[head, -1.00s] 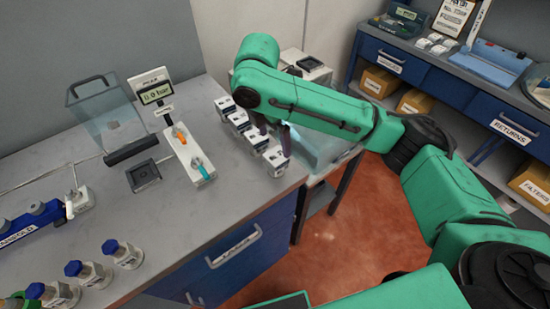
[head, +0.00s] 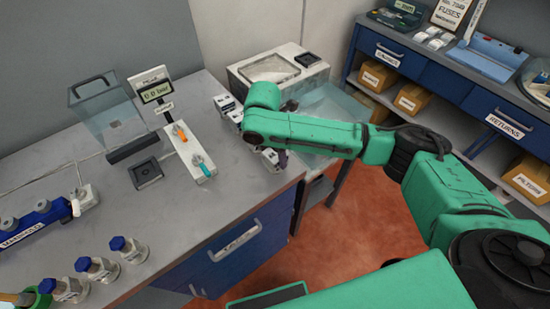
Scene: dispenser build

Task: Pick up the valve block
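Several small white blocks with dark tops stand in a row near the counter's right edge. One block (head: 224,103) shows at the back; another (head: 269,157) is at the front. I take these for the valve blocks, but no readable label confirms it. My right arm crosses over the row and hides the middle of it. My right gripper (head: 282,157) is mostly hidden under the arm; only a dark part shows, right beside the front block. I cannot tell whether its fingers touch or hold a block. My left gripper is not in view.
A white strip with orange and teal levers (head: 190,150) and a display stand (head: 155,92) are left of the row. A clear box (head: 103,110), a dark square pad (head: 146,172), a blue manifold (head: 35,222) and blue-capped bottles (head: 103,268) occupy the left counter.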

